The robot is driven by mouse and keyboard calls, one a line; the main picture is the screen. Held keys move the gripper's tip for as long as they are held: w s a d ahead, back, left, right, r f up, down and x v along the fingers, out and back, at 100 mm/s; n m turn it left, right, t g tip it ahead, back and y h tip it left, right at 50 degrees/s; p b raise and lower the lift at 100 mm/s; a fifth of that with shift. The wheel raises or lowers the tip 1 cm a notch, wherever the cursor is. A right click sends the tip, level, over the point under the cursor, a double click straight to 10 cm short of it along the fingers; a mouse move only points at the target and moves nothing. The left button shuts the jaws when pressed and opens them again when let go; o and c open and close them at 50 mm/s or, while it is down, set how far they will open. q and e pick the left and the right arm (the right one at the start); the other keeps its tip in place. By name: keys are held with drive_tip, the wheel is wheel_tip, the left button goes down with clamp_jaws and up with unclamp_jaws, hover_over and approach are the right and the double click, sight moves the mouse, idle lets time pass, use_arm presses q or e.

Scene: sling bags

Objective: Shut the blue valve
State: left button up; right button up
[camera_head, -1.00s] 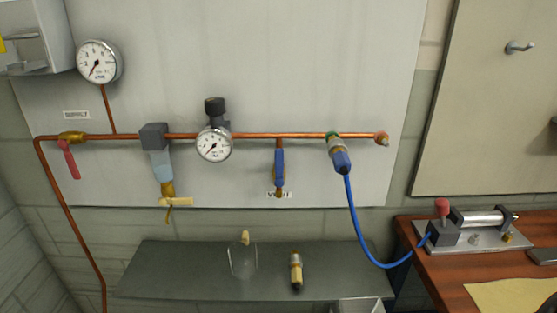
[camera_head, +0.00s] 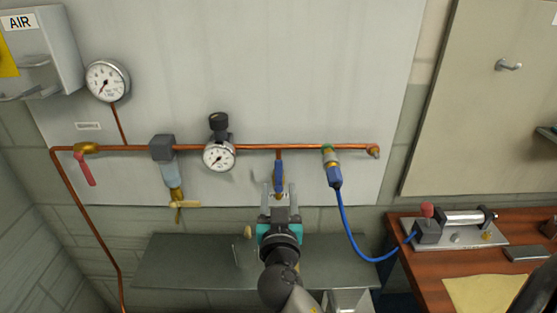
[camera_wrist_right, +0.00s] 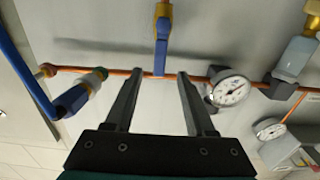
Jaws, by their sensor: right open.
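The blue valve (camera_head: 279,172) sits on a short branch below the copper pipe (camera_head: 250,147). Its blue lever hangs straight down, in line with the branch. My right gripper (camera_head: 279,190) is in front of the lever's lower part and hides the branch's lower end. In the right wrist view the blue lever (camera_wrist_right: 161,45) stands beyond and between the two fingertips. That gripper (camera_wrist_right: 160,76) is open, with a clear gap between its fingers and nothing held. My left gripper is not in view.
A pressure gauge with a black knob (camera_head: 219,155) is left of the valve. A blue hose fitting (camera_head: 333,172) is on its right, its hose running to a pump (camera_head: 455,226) on the wooden table. A red lever (camera_head: 85,168) is far left. A grey shelf (camera_head: 190,270) lies below.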

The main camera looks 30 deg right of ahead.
sight(279, 170)
drive_tip(key=p+x, duration=0.1)
drive_tip(key=x, duration=1)
drive_tip(key=shift+w+p, duration=0.25)
drive_tip(key=shift+p, duration=0.05)
clamp_jaws()
idle(1.0)
